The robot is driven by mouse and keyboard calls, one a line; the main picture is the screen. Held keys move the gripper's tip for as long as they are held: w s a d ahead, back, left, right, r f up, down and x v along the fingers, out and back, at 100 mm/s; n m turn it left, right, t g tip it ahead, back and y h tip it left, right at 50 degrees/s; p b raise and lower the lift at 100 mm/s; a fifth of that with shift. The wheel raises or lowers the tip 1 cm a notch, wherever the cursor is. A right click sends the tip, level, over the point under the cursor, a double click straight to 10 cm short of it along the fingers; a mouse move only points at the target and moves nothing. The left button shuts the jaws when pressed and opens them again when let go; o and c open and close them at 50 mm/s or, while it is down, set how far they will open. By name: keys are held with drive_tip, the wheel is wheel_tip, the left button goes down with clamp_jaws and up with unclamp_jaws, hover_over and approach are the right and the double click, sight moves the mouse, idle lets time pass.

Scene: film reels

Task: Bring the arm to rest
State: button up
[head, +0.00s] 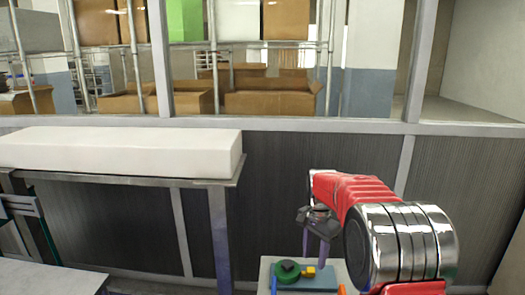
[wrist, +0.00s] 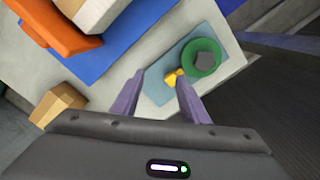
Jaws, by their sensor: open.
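My gripper (wrist: 160,76) is open, its two purple fingers apart with nothing seen held between them. In the head view my gripper (head: 314,252) hangs pointing down above a small pale table (head: 266,270) at the bottom. On the table lies a light blue mat (wrist: 155,92) bearing a green reel (wrist: 202,57) with a grey centre. A small yellow piece (wrist: 173,76) lies beside the reel, close to the right fingertip in the wrist view. The green reel (head: 287,272) and yellow piece (head: 310,271) also show in the head view. I cannot tell whether the fingers touch anything.
The wrist view shows an orange block (wrist: 45,28), a darker blue sheet (wrist: 105,50) and a wooden block (wrist: 58,106). A long white slab (head: 120,150) rests on a metal-edged bench at left. A ribbed wall (head: 265,200) stands behind the table, with shelves and boxes beyond.

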drive_tip(key=s+r+n+t, duration=0.2)
drive_tip(key=s+r+n, duration=0.1)
drive_tip(key=s, duration=0.9)
drive_tip(key=s+r+n+t, duration=0.2)
drive_tip(key=s+r+n, duration=0.2)
drive_tip(key=s, duration=0.7)
drive_tip(key=s+r+n+t, duration=0.1)
drive_tip(key=s+r+n, duration=0.2)
drive_tip(key=s, duration=0.9)
drive_tip(key=shift+s+a+r+n+t, duration=0.3)
drive_tip(key=shift+r+t, duration=0.1)
drive_tip(key=shift+r, duration=0.7)
